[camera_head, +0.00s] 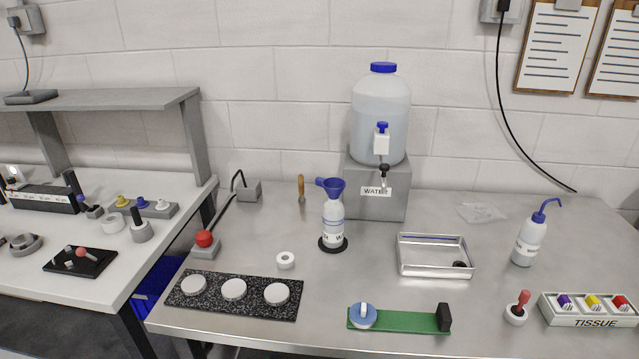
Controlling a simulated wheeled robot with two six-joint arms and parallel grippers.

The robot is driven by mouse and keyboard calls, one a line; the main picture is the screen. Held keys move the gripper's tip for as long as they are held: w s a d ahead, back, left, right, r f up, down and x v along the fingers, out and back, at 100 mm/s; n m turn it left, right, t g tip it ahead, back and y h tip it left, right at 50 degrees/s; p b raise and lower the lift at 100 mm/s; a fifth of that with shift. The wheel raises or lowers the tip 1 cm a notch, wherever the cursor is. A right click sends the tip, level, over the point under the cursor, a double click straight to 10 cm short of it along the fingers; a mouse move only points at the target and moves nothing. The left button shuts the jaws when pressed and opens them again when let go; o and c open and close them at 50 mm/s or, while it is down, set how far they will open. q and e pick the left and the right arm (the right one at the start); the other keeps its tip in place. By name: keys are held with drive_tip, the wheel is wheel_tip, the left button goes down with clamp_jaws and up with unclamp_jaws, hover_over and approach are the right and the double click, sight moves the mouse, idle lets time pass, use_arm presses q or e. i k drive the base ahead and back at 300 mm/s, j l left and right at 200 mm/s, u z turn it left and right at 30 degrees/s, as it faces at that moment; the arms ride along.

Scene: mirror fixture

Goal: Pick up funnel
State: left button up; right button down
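The blue funnel (333,187) sits upright in the mouth of a white bottle (333,222), with a small tab sticking out to its left. The bottle stands on a black round base (333,244) on the metal table, in front and to the left of the water container. The funnel's stem is hidden by the bottle. Neither of my grippers shows in the head view.
A grey stand bears the water container (381,110) with its tap. Nearby are a wooden-handled tool (301,189), a white ring (286,260), a metal tray (434,270), a black speckled board (200,305) and a wash bottle (530,240). Bare table lies before the funnel bottle.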

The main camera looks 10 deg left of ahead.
sight(333, 186)
drive_tip(key=i+j+z, duration=0.25)
drive_tip(key=j, duration=0.2)
drive_tip(key=j+z, duration=0.25)
drive_tip(key=j, duration=0.2)
drive_tip(key=j+z, duration=0.2)
drive_tip(key=j, duration=0.25)
drive_tip(key=i, duration=0.05)
